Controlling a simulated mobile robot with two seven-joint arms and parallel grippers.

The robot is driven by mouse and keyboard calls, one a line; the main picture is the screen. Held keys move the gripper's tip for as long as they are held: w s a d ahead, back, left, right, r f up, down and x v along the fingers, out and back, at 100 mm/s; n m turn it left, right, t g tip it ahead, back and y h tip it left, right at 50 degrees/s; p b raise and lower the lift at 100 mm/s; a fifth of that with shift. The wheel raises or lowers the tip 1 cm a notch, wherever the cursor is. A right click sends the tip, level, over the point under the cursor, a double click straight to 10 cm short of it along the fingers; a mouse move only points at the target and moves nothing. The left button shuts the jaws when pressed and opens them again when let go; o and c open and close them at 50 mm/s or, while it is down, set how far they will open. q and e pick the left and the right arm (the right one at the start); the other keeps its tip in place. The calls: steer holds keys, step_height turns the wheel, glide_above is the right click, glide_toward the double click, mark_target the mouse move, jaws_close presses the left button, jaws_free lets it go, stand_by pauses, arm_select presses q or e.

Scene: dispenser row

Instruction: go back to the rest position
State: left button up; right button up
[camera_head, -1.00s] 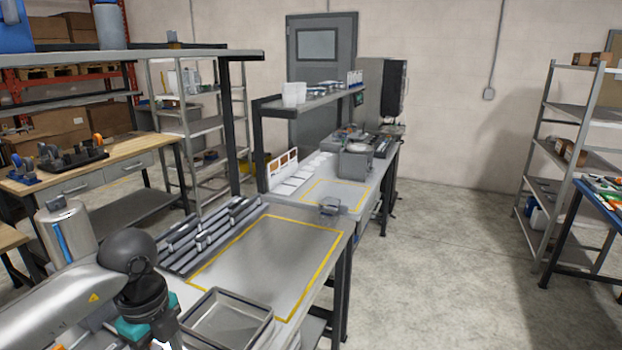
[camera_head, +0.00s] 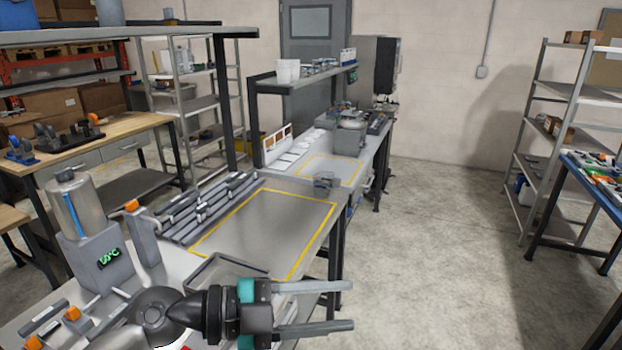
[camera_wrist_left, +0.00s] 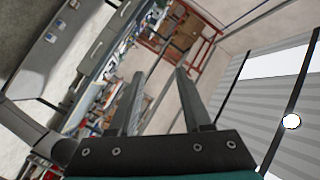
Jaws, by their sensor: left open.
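My left gripper (camera_head: 345,307) is in the lower middle of the head view, its two grey fingers parallel, apart and pointing right. It is open with nothing between the fingers. It is in front of the near metal bench and partly covers the grey tray (camera_head: 222,268) there. In the left wrist view the same gripper (camera_wrist_left: 160,75) shows both fingers spread, with only far background beyond them. My right gripper is not in either view.
The near bench has a yellow-outlined bare area (camera_head: 275,225), a slatted rack (camera_head: 205,207), and a heater unit reading 50°C (camera_head: 103,257) with a metal canister (camera_head: 72,205). Shelving (camera_head: 560,130) and a blue table (camera_head: 595,185) stand right. The floor (camera_head: 430,250) between is clear.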

arm_select(q)
steer(key=w+a+r+n+t+y, duration=0.3)
steer(key=w+a+r+n+t, duration=0.4)
steer(key=n+t, duration=0.7)
steer(key=s+a+f+n+g+y, duration=0.2)
steer(key=s+a+f+n+y, duration=0.1)
steer(key=a+f+n+y, duration=0.95)
steer(key=s+f+m+g, duration=0.2)
steer(key=s+f+g, duration=1)
steer(key=s+f, duration=0.7)
steer(key=s+f+g+b, duration=0.15)
steer(key=f+b, duration=0.25)
steer(key=f, duration=1)
steer(key=s+f+t+b, duration=0.15)
steer(key=f+b, duration=0.25)
steer(key=f, duration=1)
steer(key=s+a+f+g+b, duration=0.1)
steer(key=s+f+b, duration=0.2)
steer(key=s+f, duration=0.4)
steer(key=s+a+f+g+b, duration=0.1)
steer(key=s+f+b, duration=0.3)
steer(key=s+f, duration=0.4)
step_height(320, 180, down, 6)
steer(key=shift+s+r+m+y, duration=0.15)
steer(key=shift+m+y, duration=0.2)
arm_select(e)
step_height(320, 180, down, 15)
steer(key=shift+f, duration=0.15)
